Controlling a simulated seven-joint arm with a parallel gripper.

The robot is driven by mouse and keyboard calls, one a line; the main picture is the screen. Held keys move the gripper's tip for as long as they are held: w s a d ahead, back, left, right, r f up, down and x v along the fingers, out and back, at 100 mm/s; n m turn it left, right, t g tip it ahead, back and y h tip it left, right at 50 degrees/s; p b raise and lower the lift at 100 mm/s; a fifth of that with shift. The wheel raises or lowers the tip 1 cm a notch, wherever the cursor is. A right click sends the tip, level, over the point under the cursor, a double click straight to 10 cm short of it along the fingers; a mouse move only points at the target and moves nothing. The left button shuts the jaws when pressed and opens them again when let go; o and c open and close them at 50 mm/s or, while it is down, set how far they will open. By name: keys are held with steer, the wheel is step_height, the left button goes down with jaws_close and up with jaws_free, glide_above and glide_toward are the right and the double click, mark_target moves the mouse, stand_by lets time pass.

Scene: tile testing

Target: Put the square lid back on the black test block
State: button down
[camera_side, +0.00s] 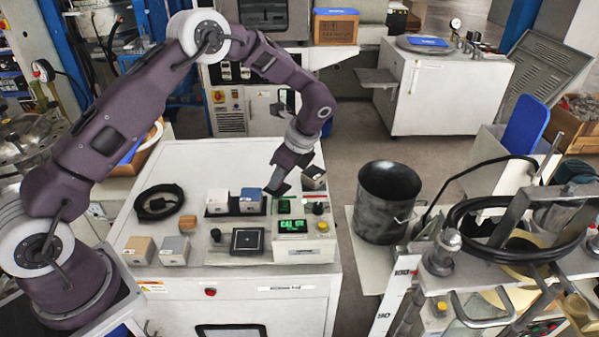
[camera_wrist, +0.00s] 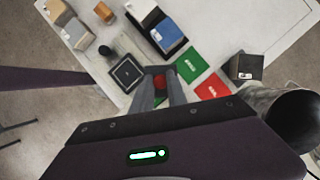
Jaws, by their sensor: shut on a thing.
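My gripper (camera_wrist: 160,78) is shut on a small red thing (camera_wrist: 160,83), seen between the fingertips in the wrist view. In the side view my gripper (camera_side: 277,187) is above the back right of the bench, and the held thing cannot be made out. A dark block with a pale label (camera_side: 314,180) stands at the bench's right edge, right of my gripper and apart from it. It also shows in the wrist view (camera_wrist: 245,68); it may be the test block.
A black square plate (camera_side: 248,240) lies left of a device with a green display (camera_side: 292,226). White (camera_side: 217,201) and blue (camera_side: 250,200) blocks stand behind it. Tan (camera_side: 139,250) and grey (camera_side: 174,250) blocks stand front left. A dark bin (camera_side: 385,205) is right of the bench.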

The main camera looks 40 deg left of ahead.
steer(key=s+d+r+n+g+h, duration=0.25)
steer(key=s+r+n+h, duration=0.3)
steer(key=s+n, duration=0.7)
steer(key=w+f+n+h, duration=0.1)
steer(key=w+n, duration=0.2)
steer(key=n, duration=0.1)
steer(key=w+f+n+h, duration=0.1)
steer(key=w+n, duration=0.2)
steer(key=n, duration=0.2)
steer(key=w+f+n+t+h, duration=0.1)
steer(key=w+f+n, duration=0.1)
steer(key=w+n, duration=0.1)
steer(key=shift+w+d+f+n, duration=0.1)
steer(key=shift+w+n, duration=0.2)
steer(key=shift+n, duration=0.35)
steer(key=w+a+f+n+t+y, duration=0.2)
steer(key=w+a+n+t, duration=0.2)
steer(key=w+n, duration=0.8)
steer(key=w+a+f+n+t+y, duration=0.2)
steer(key=w+a+n+t+y, duration=0.15)
steer(key=w+n, duration=0.9)
steer(key=shift+s+a+f+n+h, duration=0.15)
steer(key=shift+s+f+n, duration=0.25)
steer(key=shift+f, duration=0.55)
steer(key=shift+s+d+f+n+h, duration=0.1)
steer(key=shift+s+f+n, duration=0.3)
steer(key=shift+f, duration=0.5)
steer(key=shift+s+a+f+n+h, duration=0.15)
steer(key=shift+s+f+n, duration=0.25)
steer(key=shift+f, duration=0.55)
